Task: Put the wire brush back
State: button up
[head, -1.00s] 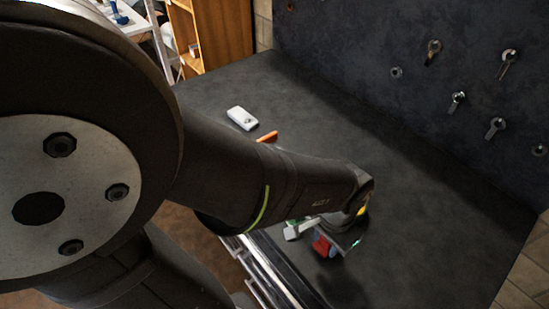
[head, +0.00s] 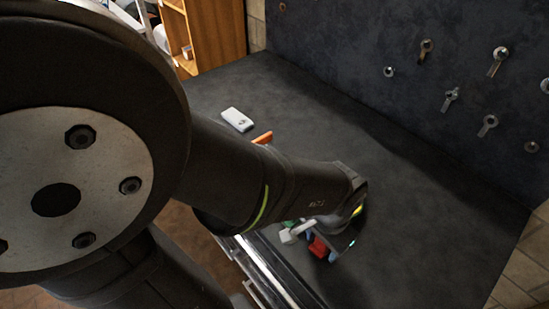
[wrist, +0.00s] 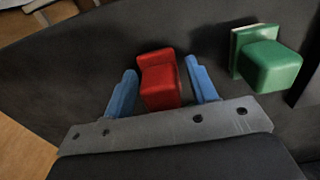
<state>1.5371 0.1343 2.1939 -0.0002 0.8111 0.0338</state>
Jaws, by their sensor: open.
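My gripper (wrist: 161,68) is open, its two blue fingers on either side of a red block-shaped thing (wrist: 161,80). A visible gap separates the red thing from each finger. In the head view the red thing (head: 318,247) lies on the dark bench top near its front edge, under the end of my arm. A green block-shaped thing (wrist: 270,66) with a pale edge lies to the right in the wrist view. An orange thing (head: 263,138) shows partly behind my arm. I cannot tell which of these is the wire brush; no bristles are clear.
A white box-like thing (head: 237,120) lies at the back left of the bench (head: 400,225). The dark upright panel (head: 350,50) carries several pegs and metal tools, including a wrench-like tool (head: 497,62). The bench's middle and right are clear.

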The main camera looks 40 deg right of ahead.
notch_tip(320, 180, up, 12)
dwell(0.4)
jog(key=shift+f, duration=0.1)
notch_tip(320, 180, down, 12)
jog(key=shift+f, duration=0.15)
jog(key=shift+r, duration=1.35)
jog(key=shift+f, duration=0.15)
